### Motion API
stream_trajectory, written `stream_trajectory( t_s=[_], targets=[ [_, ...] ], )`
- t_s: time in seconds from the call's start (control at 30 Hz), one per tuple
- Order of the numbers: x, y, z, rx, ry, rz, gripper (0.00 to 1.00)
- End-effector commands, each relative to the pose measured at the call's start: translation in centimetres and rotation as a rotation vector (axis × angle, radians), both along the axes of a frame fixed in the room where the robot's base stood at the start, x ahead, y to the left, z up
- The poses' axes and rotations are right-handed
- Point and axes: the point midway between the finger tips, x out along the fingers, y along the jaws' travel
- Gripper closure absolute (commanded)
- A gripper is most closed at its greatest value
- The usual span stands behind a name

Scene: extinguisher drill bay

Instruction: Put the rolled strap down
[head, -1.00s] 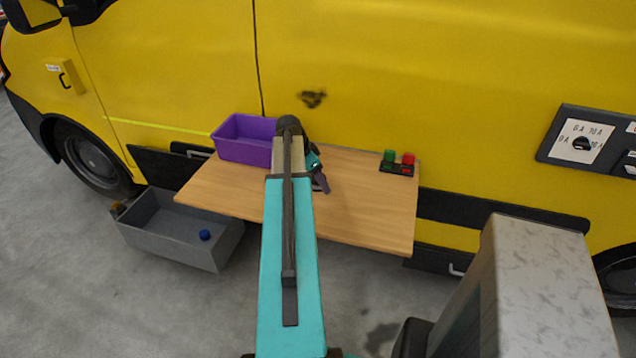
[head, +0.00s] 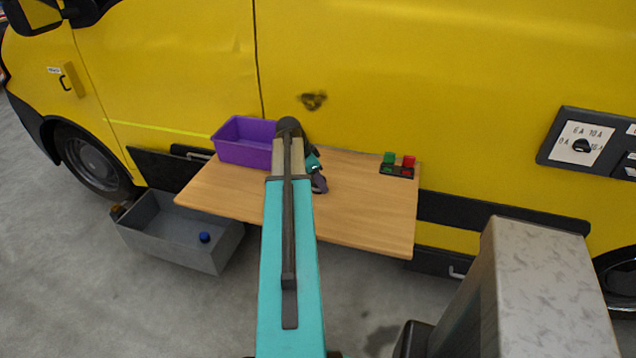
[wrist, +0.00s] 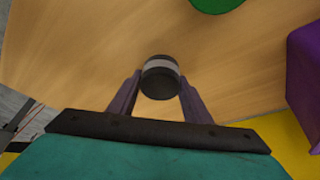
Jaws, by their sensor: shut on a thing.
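The rolled strap (wrist: 160,78) is a short dark roll with a grey band around it. In the wrist view it sits between the two purple fingers of my gripper (wrist: 159,84), which is shut on it. The wooden table top (wrist: 75,55) lies beyond it; I cannot tell whether the strap touches the wood. In the head view my gripper (head: 319,184) is over the table (head: 350,215), right of the purple bin (head: 244,152). My arm hides part of the table there, and the strap cannot be made out.
The purple bin also shows in the wrist view (wrist: 305,70). A round green thing (wrist: 216,2) is at that view's top edge. A green and red button box (head: 397,168) stands at the table's back right. A grey open box (head: 170,245) is below left. The yellow van (head: 400,80) borders the table behind.

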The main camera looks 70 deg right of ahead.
Motion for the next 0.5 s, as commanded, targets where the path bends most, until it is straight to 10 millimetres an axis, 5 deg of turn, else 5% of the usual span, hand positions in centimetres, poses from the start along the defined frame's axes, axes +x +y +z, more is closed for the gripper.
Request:
stream_trajectory(
  t_s=[0.5],
  targets=[
    [0.0,-0.1,3.3,-0.002,-0.001,0.001,0.88]
  ],
)
